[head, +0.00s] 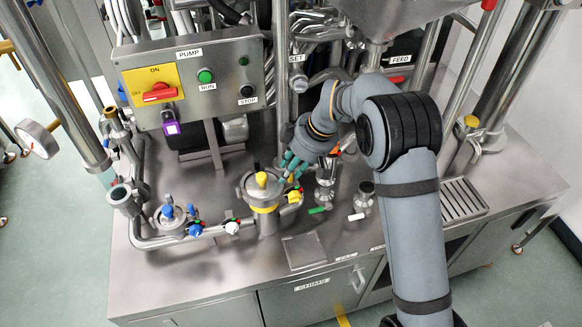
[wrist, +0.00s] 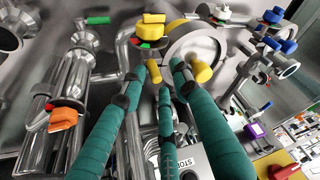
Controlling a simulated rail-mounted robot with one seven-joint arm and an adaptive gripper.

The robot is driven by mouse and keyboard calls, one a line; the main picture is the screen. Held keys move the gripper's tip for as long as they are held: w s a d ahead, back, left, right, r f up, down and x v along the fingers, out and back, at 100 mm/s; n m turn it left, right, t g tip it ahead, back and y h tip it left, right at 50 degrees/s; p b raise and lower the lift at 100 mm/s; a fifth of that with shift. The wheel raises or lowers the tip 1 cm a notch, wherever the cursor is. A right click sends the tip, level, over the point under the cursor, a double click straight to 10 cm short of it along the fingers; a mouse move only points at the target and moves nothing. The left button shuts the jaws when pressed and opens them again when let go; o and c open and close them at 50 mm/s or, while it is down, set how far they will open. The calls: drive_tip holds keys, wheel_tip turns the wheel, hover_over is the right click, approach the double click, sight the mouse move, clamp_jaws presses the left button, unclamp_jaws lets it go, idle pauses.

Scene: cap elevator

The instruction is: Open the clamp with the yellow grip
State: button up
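A round steel fitting with yellow parts (head: 263,192) stands on the bench in the head view, with an upright yellow grip (head: 261,179) on top. In the wrist view its round steel face (wrist: 190,45) is at top centre. A yellow grip (wrist: 201,72) sticks out near my right fingertip, and a smaller yellow piece (wrist: 153,69) is near the left fingertip. I cannot tell whether either is touched. My gripper (head: 287,168) is just right of the fitting; its teal fingers (wrist: 158,85) are spread, with nothing clearly held. The clamp's closure is not clear.
A yellow-handled valve (head: 294,197) is right of the fitting; a white-handled one (head: 232,227) and a blue-knobbed fitting (head: 172,215) are left. A green-handled valve (head: 318,210) is at right. The pump panel (head: 190,82) stands behind. A bare steel plate (head: 304,250) lies in front.

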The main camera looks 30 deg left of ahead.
drive_tip(key=shift+w+d, duration=0.15)
drive_tip(key=shift+d, duration=0.05)
drive_tip(key=shift+c, duration=0.2)
drive_tip(key=shift+c, duration=0.7)
drive_tip(key=c, duration=0.5)
clamp_jaws()
drive_tip(key=shift+a, duration=0.1)
